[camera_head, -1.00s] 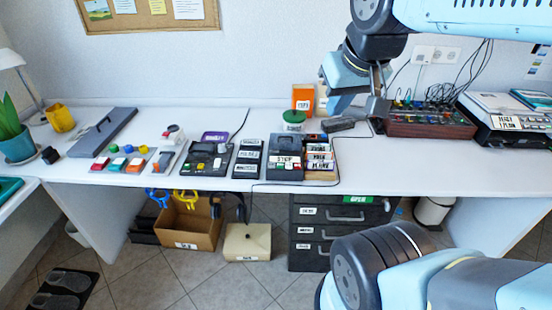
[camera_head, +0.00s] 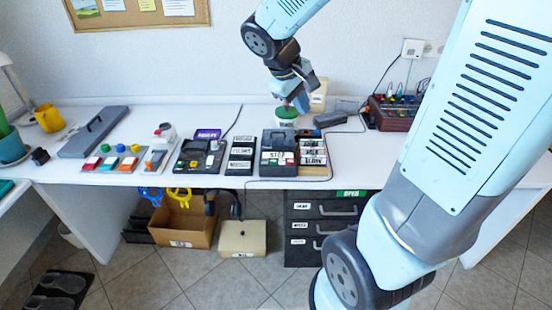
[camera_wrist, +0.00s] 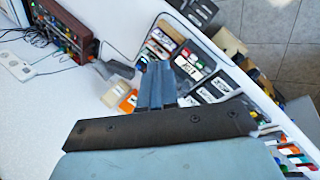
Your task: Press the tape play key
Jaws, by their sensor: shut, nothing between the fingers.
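A dark deck (camera_head: 276,140) with a raised lid part and a label that seems to read STOP stands near the middle of the desk. Small coloured keys (camera_head: 283,162) run along its front; which one is play is too small to tell. The deck also shows in the wrist view (camera_wrist: 188,66), beyond my fingertips. My gripper (camera_head: 300,108) is above the back of the desk, over the green-lidded jar (camera_head: 287,114) as seen by the head camera. It is apart from the deck. In the wrist view my fingers (camera_wrist: 156,82) are together and empty.
Left of the deck are a labelled stack (camera_head: 241,153) and another keyed device (camera_head: 198,158). Labelled cases (camera_head: 313,150) stand close on its right. A dark block (camera_head: 330,119) and a red-brown mixer (camera_head: 393,113) lie further right. Drawers (camera_head: 322,228) stand below the desk.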

